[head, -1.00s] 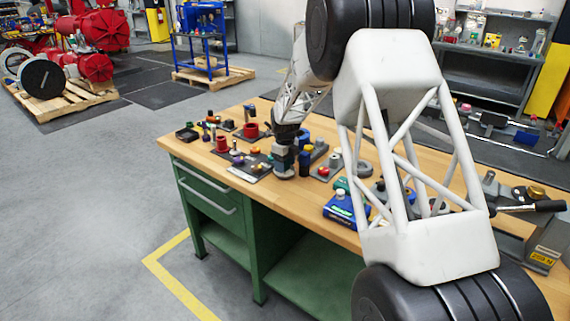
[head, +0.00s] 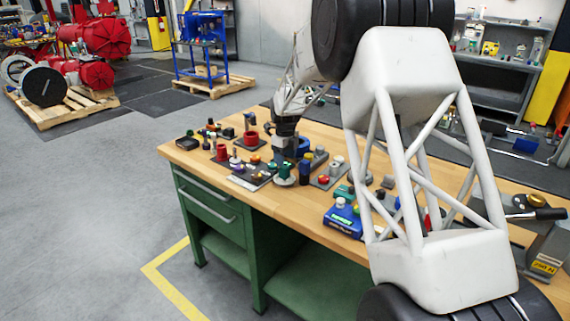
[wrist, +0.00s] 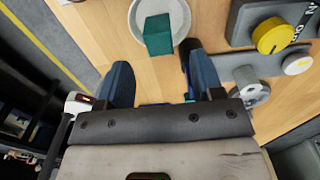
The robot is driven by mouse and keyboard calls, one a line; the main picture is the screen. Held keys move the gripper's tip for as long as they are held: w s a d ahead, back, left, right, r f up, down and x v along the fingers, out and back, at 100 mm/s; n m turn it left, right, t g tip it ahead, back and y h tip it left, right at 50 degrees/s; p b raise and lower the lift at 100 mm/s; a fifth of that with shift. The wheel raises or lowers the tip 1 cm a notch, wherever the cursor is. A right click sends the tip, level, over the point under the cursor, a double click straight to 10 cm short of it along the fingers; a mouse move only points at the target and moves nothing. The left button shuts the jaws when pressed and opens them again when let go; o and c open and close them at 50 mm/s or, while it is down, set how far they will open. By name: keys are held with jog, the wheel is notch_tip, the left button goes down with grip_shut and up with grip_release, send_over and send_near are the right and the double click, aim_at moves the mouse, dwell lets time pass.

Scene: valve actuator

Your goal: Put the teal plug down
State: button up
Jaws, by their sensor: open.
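The teal plug (wrist: 158,36) stands on a pale round dish (wrist: 179,14) in the wrist view. In the head view the plug (head: 284,170) shows as a small green-teal piece on the dish (head: 285,182), near the front edge of the bench. My gripper (wrist: 160,72) is open and empty, its two dark blue fingers spread wide. The plug lies beyond the fingertips, apart from them. In the head view my gripper (head: 287,146) is just behind and above the plug; its fingers are hard to make out there.
A grey block with a yellow knob (wrist: 272,36) sits right of the dish in the wrist view. In the head view, a tray with small parts (head: 249,174) lies left of the dish and a dark blue bottle (head: 306,170) stands close on its right.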

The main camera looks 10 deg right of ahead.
jog(key=shift+r, duration=0.3)
dwell(0.4)
jog(key=shift+s+d+r, duration=0.1)
jog(key=shift+s+r, duration=0.3)
jog(key=s+d+r+n, duration=0.1)
jog(key=s+r+n, duration=0.35)
jog(key=s, duration=0.45)
jog(key=s+d+r+n+t, duration=0.1)
jog(key=s+r+n, duration=0.4)
jog(key=s, duration=0.4)
jog(key=s+d+r+n, duration=0.25)
jog(key=s+r, duration=0.35)
jog(key=s, duration=0.3)
jog(key=s+f+n, duration=0.1)
jog(key=s+n, duration=0.6)
jog(key=s, duration=0.8)
jog(key=s+d+f+n+t, duration=0.1)
jog(key=s+n, duration=0.6)
jog(key=s, duration=0.9)
jog(key=shift+f+n+t, duration=0.3)
jog(key=shift+f+n, duration=0.1)
